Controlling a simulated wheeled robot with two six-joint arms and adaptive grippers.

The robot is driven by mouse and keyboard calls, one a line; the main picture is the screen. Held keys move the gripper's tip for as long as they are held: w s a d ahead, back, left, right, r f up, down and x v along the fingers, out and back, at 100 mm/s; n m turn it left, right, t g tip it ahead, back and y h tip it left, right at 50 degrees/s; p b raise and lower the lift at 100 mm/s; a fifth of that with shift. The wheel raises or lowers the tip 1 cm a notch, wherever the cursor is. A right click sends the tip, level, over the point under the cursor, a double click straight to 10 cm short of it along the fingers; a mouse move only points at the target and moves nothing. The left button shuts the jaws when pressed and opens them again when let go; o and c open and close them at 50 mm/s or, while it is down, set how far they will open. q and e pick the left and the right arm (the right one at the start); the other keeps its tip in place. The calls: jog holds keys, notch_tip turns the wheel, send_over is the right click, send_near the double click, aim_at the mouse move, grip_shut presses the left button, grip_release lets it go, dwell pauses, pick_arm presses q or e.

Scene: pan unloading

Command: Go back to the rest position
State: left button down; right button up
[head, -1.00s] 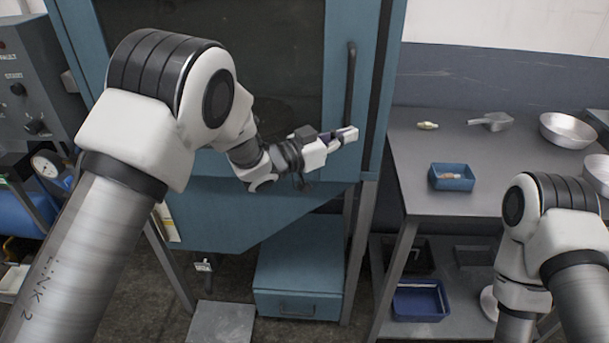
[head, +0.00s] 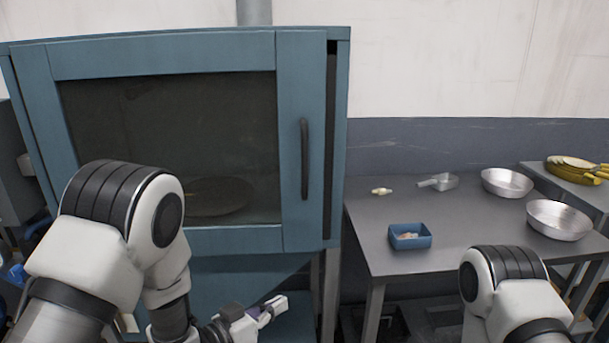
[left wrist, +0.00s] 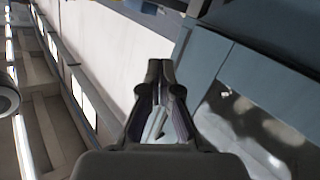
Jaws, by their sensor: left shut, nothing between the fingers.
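My left gripper (head: 272,311) is low in the head view, in front of the lower part of the blue cabinet (head: 262,240). It is apart from the cabinet's door and handle (head: 304,160). In the left wrist view the left gripper (left wrist: 160,75) has its fingers together with nothing between them. My right arm shows at the lower right of the head view, but its gripper is out of the picture.
The cabinet door looks closed, with a dark round pan (head: 215,196) behind its glass. On the grey table (head: 460,240) at right are a blue bin (head: 410,243), a scoop (head: 440,182) and two metal pans (head: 507,183).

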pick_arm(q)
jog(key=s+a+f+n+g+y, duration=0.1)
jog(key=s+a+f+n+y, duration=0.2)
jog(key=f, duration=0.4)
jog(key=s+a+f+n+g+y, duration=0.1)
jog(key=s+a+f+y, duration=0.2)
jog(key=f, duration=0.4)
jog(key=s+a+f+g+y, duration=0.1)
jog(key=s+a+f+g, duration=0.2)
jog(key=s, duration=0.5)
jog(key=s+a+f+n+g+y, duration=0.1)
jog(key=s+a+f+g+y, duration=0.1)
jog(key=s+a+f, duration=0.3)
jog(key=s+a+f+n+g+y, duration=0.1)
jog(key=s+a+f+g, duration=0.3)
jog(key=s, duration=0.9)
jog(key=shift+a+f+g+y, duration=0.25)
jog(key=shift+a+g+y, duration=0.2)
jog(key=shift+y, duration=0.25)
jog(key=shift+a, duration=0.1)
